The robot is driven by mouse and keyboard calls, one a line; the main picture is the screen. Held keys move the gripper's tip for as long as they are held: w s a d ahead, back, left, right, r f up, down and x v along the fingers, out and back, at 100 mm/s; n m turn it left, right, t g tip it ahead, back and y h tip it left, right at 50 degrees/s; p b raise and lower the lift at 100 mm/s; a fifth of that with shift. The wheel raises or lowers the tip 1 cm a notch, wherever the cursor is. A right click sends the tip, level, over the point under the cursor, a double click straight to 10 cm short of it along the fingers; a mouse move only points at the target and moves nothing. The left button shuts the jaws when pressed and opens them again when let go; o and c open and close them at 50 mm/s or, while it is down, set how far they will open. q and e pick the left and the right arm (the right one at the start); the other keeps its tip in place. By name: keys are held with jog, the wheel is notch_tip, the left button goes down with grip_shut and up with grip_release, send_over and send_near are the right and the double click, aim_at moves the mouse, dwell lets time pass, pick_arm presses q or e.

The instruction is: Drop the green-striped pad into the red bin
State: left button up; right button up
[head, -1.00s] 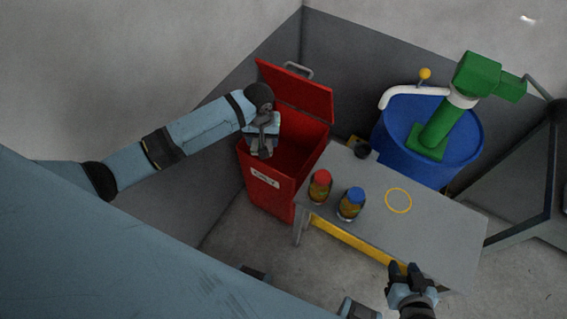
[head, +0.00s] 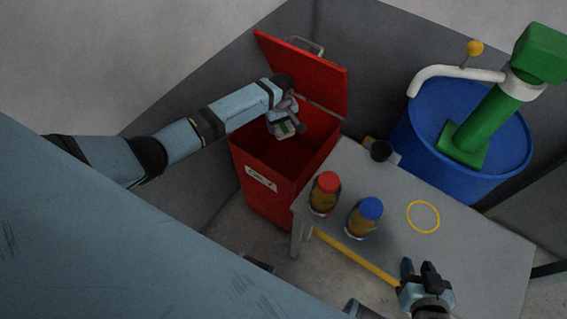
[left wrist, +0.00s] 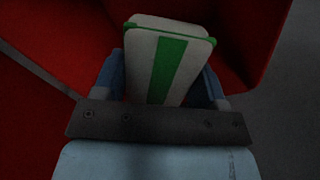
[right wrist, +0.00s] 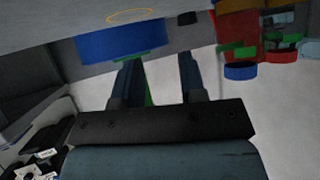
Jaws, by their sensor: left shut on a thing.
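The pad (left wrist: 168,62) is white with a green stripe and green edging. Red bin walls surround the pad in the left wrist view (left wrist: 60,50). My right gripper (head: 419,268) is open and empty near the table's front edge; its two fingers stand apart in the right wrist view (right wrist: 158,78).
A grey table (head: 460,250) stands right of the bin. It bears a red-lidded jar (head: 325,195), a blue-lidded jar (head: 364,217) and a yellow ring mark (head: 423,216). A blue drum (head: 440,120) with a green pump (head: 482,125) stands behind it.

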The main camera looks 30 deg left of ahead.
pick_arm(q)
notch_tip(320, 180, down, 2)
jog(key=shift+f+b, duration=0.2)
jog(key=shift+b, duration=0.65)
pick_arm(e)
jog(key=shift+w+a+f, duration=0.15)
jog(key=shift+f, duration=0.2)
pick_arm(q)
jog(key=shift+f, duration=0.2)
pick_arm(e)
jog(key=shift+a+r+t, duration=0.1)
jog(key=shift+r+t, duration=0.05)
jog(key=shift+t, duration=0.15)
pick_arm(q)
jog(key=shift+b, duration=0.35)
pick_arm(e)
jog(key=shift+w+a+r+y, duration=0.1)
jog(key=shift+a+r+y, duration=0.05)
jog(key=shift+r+y, duration=0.25)
pick_arm(q)
jog(key=o, duration=0.9)
pick_arm(e)
jog(key=shift+f, duration=0.1)
jog(key=shift+d, duration=0.2)
